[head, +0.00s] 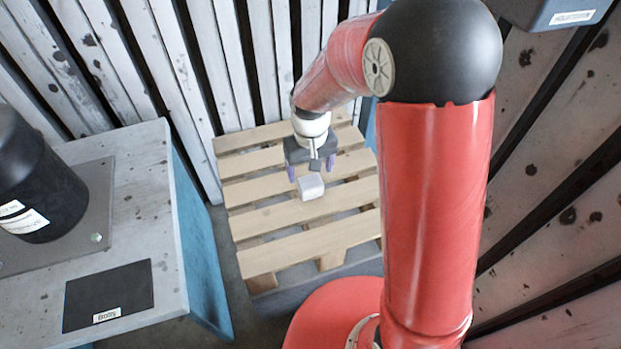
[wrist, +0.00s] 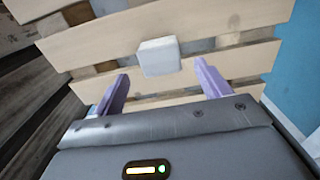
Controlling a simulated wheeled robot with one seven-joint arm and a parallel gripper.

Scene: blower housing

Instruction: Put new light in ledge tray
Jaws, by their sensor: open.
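A small white block (head: 311,187), the only light-like part I see, is at the wooden pallet; I cannot confirm that it is the new light. It also shows in the wrist view (wrist: 159,57), just beyond and between the fingertips. My gripper (head: 310,170) points down close to the block, its purple fingers apart. In the wrist view my gripper (wrist: 162,76) is open, with nothing between the fingers. I cannot tell the exact gap to the block. No ledge tray is recognisable in either view.
The slatted wooden pallet (head: 300,250) has gaps between its boards. At left a grey-topped table (head: 142,150) holds a black cylindrical housing (head: 30,185) on a plate and a black mat labelled BOLTS (head: 108,290).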

